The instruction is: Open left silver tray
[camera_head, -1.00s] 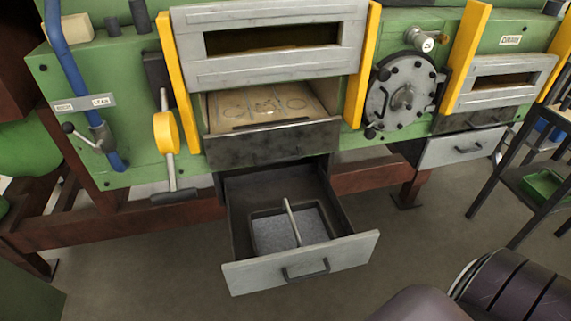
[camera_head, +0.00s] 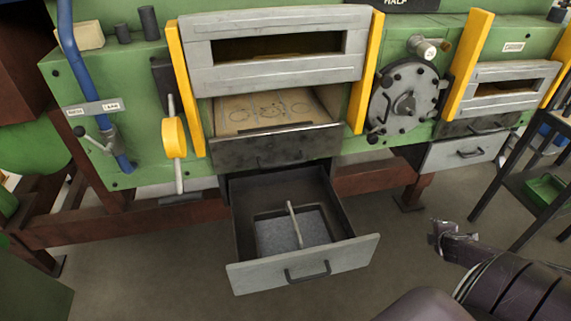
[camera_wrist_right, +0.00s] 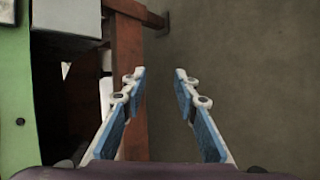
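The left silver tray (camera_head: 247,277) is a grey metal drawer under the green furnace (camera_head: 75,75). It is pulled well out, its dark interior showing, with a rod standing in a grey recess. Its front has a dark handle (camera_head: 307,271). My right gripper (camera_head: 440,236) is at the right in the head view, to the right of the drawer and apart from it. In the right wrist view its two fingers (camera_wrist_right: 160,75) are spread with only floor and frame behind them. My left gripper is not in view.
A second silver tray (camera_head: 462,152) at the right is shut. A dark shelf stand (camera_head: 528,195) with a green bin (camera_head: 548,192) stands at the right edge. A yellow-handled lever (camera_head: 174,138) hangs left of the furnace door. Floor in front is clear.

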